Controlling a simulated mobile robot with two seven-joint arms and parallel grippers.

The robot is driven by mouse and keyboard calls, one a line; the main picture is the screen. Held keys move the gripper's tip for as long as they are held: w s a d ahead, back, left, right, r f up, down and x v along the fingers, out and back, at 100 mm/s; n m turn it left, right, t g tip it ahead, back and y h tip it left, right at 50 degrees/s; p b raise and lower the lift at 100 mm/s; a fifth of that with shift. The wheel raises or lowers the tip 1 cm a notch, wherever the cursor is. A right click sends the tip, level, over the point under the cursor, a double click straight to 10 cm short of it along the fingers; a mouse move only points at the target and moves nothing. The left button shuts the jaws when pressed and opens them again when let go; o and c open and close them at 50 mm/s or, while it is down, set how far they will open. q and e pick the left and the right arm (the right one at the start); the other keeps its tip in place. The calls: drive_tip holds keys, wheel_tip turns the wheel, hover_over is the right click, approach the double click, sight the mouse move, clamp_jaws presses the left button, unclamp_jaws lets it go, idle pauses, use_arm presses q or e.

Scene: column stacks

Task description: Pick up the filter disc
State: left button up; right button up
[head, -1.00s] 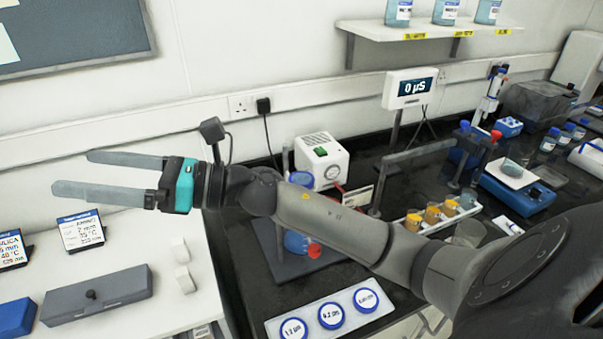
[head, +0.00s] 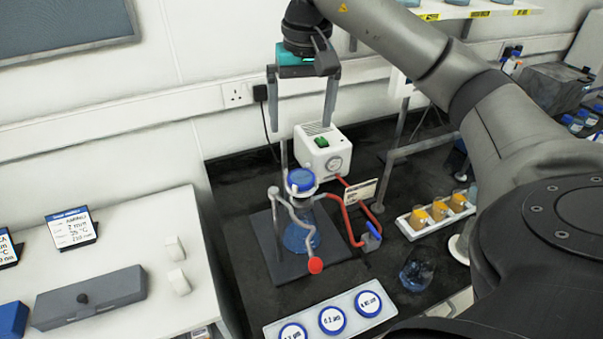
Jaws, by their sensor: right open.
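Three round discs with blue rims and white labels lie in a row on a white tray (head: 378,319) at the bottom: a left disc (head: 293,333), a middle disc (head: 332,320) and a right disc (head: 367,303). Another round blue piece (head: 301,179) sits on top of the glass flask (head: 298,236), held by a ring on a stand; I cannot tell if it is a filter disc. My right gripper (head: 300,131) is open and empty, fingers pointing down, above the blue piece and apart from it in the picture. My left gripper is not in view.
A white pump (head: 322,150) stands behind the flask, joined to it by red tubing (head: 350,218). A rack of orange-filled cups (head: 437,214) and a glass beaker (head: 416,273) are to the right. A white bench (head: 150,235) with a grey box (head: 90,297) is at left.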

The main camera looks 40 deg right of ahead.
hover_over(302, 177)
drive_tip(key=s, duration=0.1)
drive_tip(key=f, duration=0.8)
drive_tip(key=shift+s+a+f+b, duration=0.1)
drive_tip(key=shift+a+f+b, duration=0.15)
drive_tip(key=shift+b, duration=0.1)
drive_tip(key=shift+w+d+f+p, duration=0.1)
drive_tip(key=shift+w+f+p, duration=0.1)
drive_tip(key=shift+f, duration=0.85)
drive_tip(key=shift+w+f+p, duration=0.15)
drive_tip(key=shift+f, duration=0.9)
drive_tip(key=shift+w+d+f+p, duration=0.1)
drive_tip(key=shift+w+f+p, duration=0.1)
drive_tip(key=shift+f, duration=0.85)
drive_tip(key=c, duration=1.3)
drive_tip(key=shift+r, duration=0.15)
